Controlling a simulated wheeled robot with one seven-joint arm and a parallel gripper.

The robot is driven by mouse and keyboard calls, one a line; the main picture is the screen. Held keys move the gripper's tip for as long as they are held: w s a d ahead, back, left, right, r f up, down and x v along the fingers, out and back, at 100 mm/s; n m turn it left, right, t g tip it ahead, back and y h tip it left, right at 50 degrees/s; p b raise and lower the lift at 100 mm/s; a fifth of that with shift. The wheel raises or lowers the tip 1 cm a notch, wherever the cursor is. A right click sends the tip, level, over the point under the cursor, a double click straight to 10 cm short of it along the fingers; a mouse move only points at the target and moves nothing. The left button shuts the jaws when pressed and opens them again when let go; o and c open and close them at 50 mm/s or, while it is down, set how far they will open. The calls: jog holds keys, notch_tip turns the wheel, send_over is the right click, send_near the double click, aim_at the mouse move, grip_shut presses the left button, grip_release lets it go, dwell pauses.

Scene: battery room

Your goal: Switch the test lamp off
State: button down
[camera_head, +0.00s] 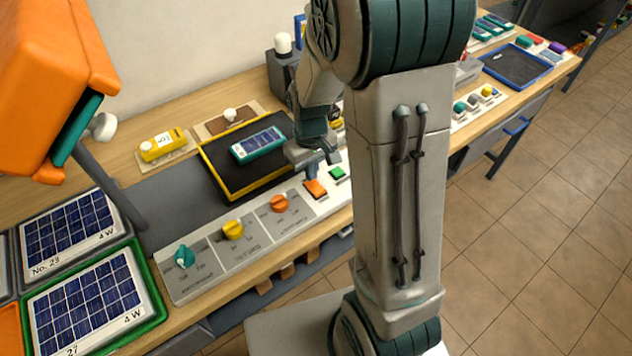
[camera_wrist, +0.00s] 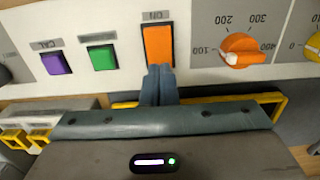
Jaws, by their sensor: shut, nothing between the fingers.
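The control panel (camera_head: 215,268) runs along the front of the bench. On it is an orange rectangular switch (camera_head: 316,188), seen close in the wrist view (camera_wrist: 158,45) under an upside-down label that seems to read "ON". My gripper (camera_wrist: 160,70) is shut and empty, its fingertips at the switch's lower edge in the wrist view; whether they touch it is unclear. In the head view, my gripper (camera_head: 311,172) is just behind the switch. A white-domed fixture on a dark box (camera_head: 283,45) stands behind; I cannot tell if it is the test lamp or lit.
A green button (camera_wrist: 102,57) and a purple button (camera_wrist: 56,63) lie left of the switch in the wrist view; an orange dial (camera_wrist: 243,48) lies right. A yellow-edged tray (camera_head: 215,180) holds a teal device (camera_head: 258,145). A large orange housing (camera_head: 55,80) overhangs the left.

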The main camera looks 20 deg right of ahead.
jog(key=shift+r+p, duration=1.7)
jog(key=shift+r, duration=1)
jog(key=s+r+m+t, duration=0.3)
jog(key=s+r, duration=1.1)
jog(key=r, duration=0.1)
jog(key=shift+s+r+m+t, duration=0.15)
jog(key=shift+m+t, duration=0.15)
jog(key=shift+t, duration=0.1)
jog(key=shift+d, duration=0.1)
